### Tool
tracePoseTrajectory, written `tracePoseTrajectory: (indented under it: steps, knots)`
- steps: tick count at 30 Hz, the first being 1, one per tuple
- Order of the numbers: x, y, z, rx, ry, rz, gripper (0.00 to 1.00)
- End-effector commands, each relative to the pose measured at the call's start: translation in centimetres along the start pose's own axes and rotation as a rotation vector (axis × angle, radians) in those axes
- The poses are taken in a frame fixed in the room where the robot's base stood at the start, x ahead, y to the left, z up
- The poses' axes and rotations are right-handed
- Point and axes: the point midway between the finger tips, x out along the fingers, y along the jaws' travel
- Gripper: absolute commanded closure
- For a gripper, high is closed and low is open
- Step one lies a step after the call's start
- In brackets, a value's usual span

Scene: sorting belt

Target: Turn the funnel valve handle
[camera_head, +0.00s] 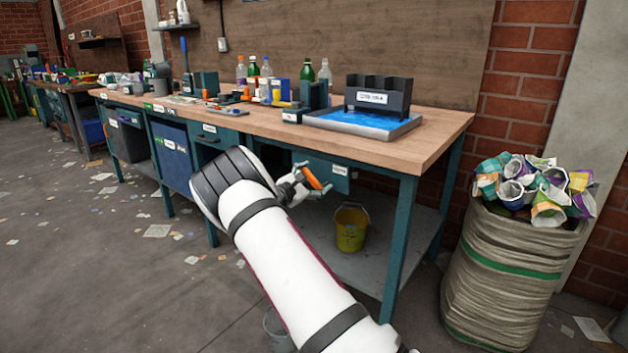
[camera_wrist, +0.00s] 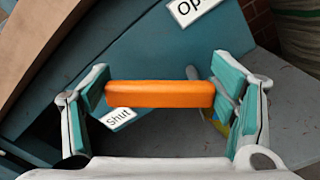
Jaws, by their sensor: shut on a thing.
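The orange valve handle (camera_head: 312,177) is at the front of the teal panel (camera_head: 322,170) under the workbench top. In the wrist view the handle (camera_wrist: 160,94) lies level across the picture, between the teal pads of my gripper (camera_wrist: 160,97). My gripper is shut on it, with a pad at each end. A white label reading "Op", cut off by the frame edge (camera_wrist: 190,10), is above the handle. A "Shut" label (camera_wrist: 118,118) is just below its left part. The funnel itself cannot be made out.
A yellow bucket (camera_head: 351,228) stands on the lower shelf under the bench. The table leg (camera_head: 400,245) is to the right. A full woven sack (camera_head: 510,265) stands further right. A blue-bottomed tray (camera_head: 365,122) and bottles are on the bench top (camera_head: 440,132).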

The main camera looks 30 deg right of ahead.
Motion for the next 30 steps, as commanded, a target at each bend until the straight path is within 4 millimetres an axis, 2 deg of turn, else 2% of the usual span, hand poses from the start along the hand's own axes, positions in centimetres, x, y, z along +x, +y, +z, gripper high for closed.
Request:
tracePoseTrajectory:
  steps: [5,6,8,20,25,30]
  knots:
    - [0.0,0.0,0.0,-0.001,0.000,0.000,0.72]
    - [0.0,0.0,0.0,-0.001,0.000,0.000,0.13]
    - [0.0,0.0,0.0,-0.001,0.000,0.000,0.01]
    - [-0.2,0.0,0.0,-0.002,0.000,0.000,0.01]
    - [-2.1,0.1,-0.1,-0.002,0.002,0.001,0.01]
    - [-5.6,0.1,-0.1,-0.003,0.002,0.002,0.01]
